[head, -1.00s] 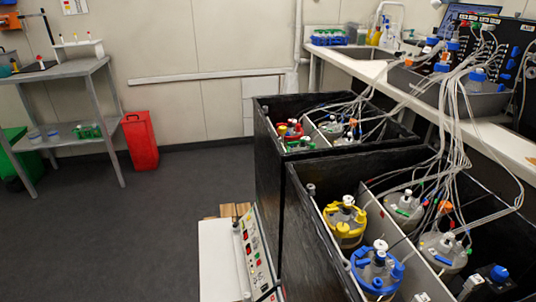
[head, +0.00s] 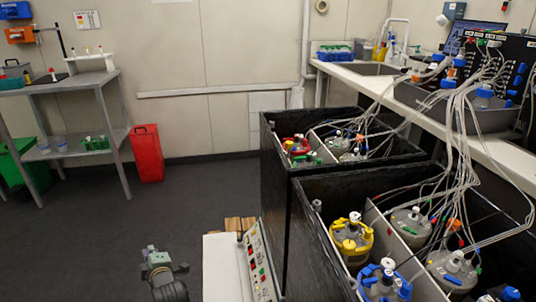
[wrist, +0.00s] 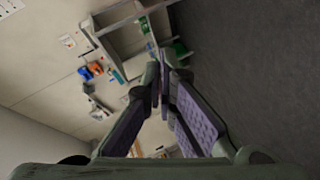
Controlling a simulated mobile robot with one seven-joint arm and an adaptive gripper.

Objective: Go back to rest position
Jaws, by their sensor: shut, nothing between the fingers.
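My gripper (wrist: 160,88) shows in the wrist view with its two padded fingers meeting at the tips, shut and empty. The wrist view is turned on its side and looks across open floor toward the wall and a grey shelf table. In the head view, part of my arm (head: 166,278) shows at the bottom, left of the white control panel. The fingers cannot be made out there. It stands apart from the bioreactor boxes.
Two black boxes (head: 290,215) at right hold bioreactor vessels, including a yellow-ringed one (head: 351,240), with many tubes running to the bench (head: 500,150). A white control panel (head: 256,262) stands in front. A grey table (head: 75,82) and red bin (head: 147,153) are at back left. Middle floor is clear.

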